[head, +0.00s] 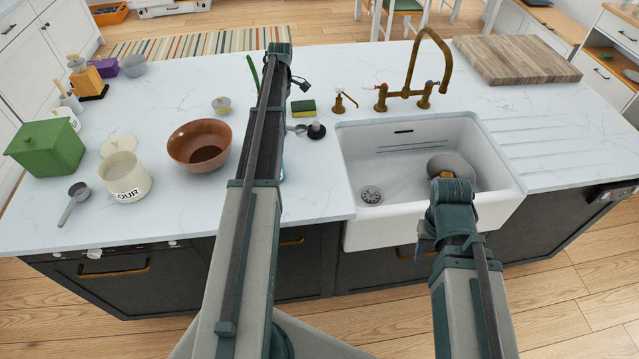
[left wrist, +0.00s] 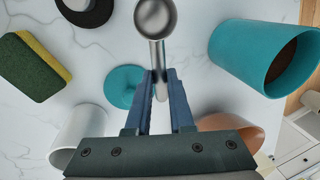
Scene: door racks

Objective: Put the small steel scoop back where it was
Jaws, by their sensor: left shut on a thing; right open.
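The small steel scoop (left wrist: 155,20) shows in the left wrist view with its round bowl beyond the fingertips. My left gripper (left wrist: 159,80) is shut on its handle. In the head view my left arm hides most of that gripper, and a small steel bowl, apparently the scoop's (head: 298,129), shows beside the arm near the black stopper (head: 317,130). My right gripper (head: 425,246) is open at the sink's front, partly hidden by its own wrist. A second, larger scoop (head: 76,193) lies at the counter's left, beside the flour canister (head: 125,178).
A green-yellow sponge (head: 303,108) lies behind the stopper. A teal cup (left wrist: 255,55), a teal disc (left wrist: 122,90) and a white cup (left wrist: 75,135) surround the left gripper. A brown bowl (head: 186,150) stands left of the arm. The sink (head: 350,150) holds a grey pot (head: 462,168).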

